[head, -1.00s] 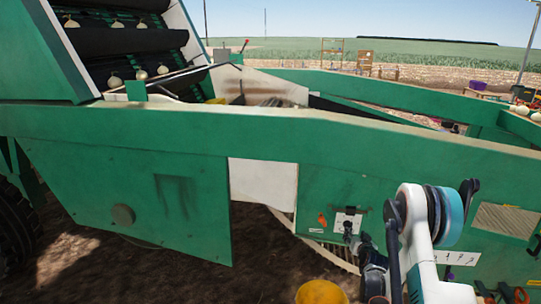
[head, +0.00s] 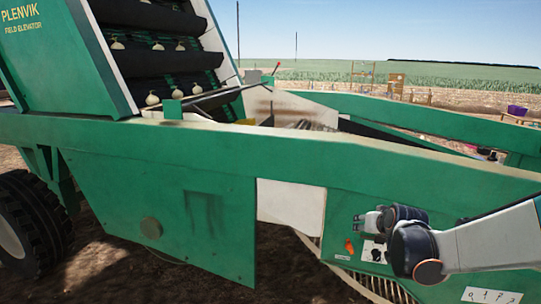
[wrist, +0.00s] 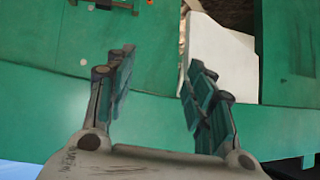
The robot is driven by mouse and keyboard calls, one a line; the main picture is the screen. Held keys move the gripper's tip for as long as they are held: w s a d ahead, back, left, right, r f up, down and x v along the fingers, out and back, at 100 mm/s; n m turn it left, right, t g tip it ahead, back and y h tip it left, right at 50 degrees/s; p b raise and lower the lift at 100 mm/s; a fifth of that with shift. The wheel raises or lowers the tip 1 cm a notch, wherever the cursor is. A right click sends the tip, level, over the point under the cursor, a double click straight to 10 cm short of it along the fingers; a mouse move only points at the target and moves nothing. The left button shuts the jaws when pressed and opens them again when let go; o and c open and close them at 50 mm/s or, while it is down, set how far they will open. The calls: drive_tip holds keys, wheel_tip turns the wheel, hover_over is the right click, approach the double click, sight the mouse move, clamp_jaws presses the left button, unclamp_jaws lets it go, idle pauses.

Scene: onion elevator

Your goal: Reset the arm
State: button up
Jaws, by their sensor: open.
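My gripper (head: 358,222) is small in the head view, in front of the green side of the elevator (head: 180,215). My arm comes in from the right edge behind it. In the wrist view my gripper (wrist: 160,70) is open, its two dark padded fingers well apart with nothing between them. Beyond the fingers are the green panel (wrist: 55,45) and a white panel (wrist: 225,55). In the head view the white panel (head: 290,203) is to the left of my gripper.
A white card (head: 373,252) and an orange item (head: 349,246) are on the green side near my wrist. Pale onions (head: 153,99) lie on the dark sloping conveyor at upper left. A black wheel (head: 35,222) stands at left. A purple container (head: 517,111) is far right.

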drive_tip(key=s+a+r+g, duration=0.1)
drive_tip(key=s+a, duration=0.2)
drive_tip(key=s, duration=0.8)
drive_tip(key=s+a+r+n+g, duration=0.1)
drive_tip(key=s+a, duration=0.2)
drive_tip(key=s, duration=0.9)
drive_tip(key=s+a+r+n+g, duration=0.1)
drive_tip(key=s+a, duration=0.3)
drive_tip(key=s, duration=0.7)
drive_tip(key=shift+s+r+g, duration=0.3)
drive_tip(key=shift+s+r, duration=0.1)
